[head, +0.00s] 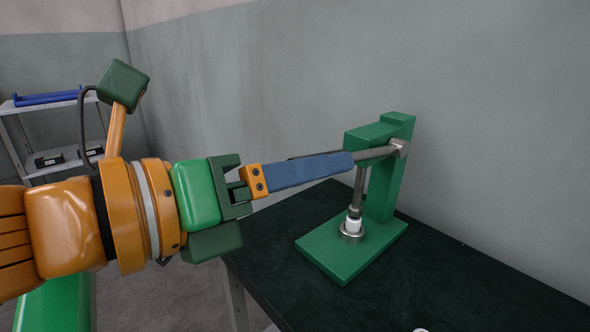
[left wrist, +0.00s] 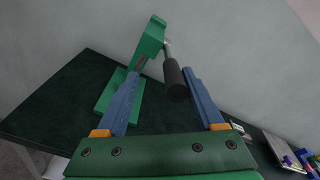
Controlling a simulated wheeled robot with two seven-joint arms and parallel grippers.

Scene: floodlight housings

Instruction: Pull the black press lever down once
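The green press (head: 385,185) stands on the dark table, its ram above a small white piece on a round metal seat (head: 351,234). Its grey lever rod (head: 376,153) sticks out nearly level to the left. In the left wrist view the black lever grip (left wrist: 175,82) lies between my left gripper's two blue fingers, closer to the right one. My left gripper (head: 350,162) is open, with a gap to the left finger; it also shows in the left wrist view (left wrist: 162,73). In the head view the finger hides most of the grip. My right gripper is out of view.
The dark table (head: 440,285) is mostly bare in front of the press. A grey wall (head: 480,120) rises close behind it. A shelf (head: 50,165) with a blue item stands far left. Small colored objects (left wrist: 305,160) lie at the right in the left wrist view.

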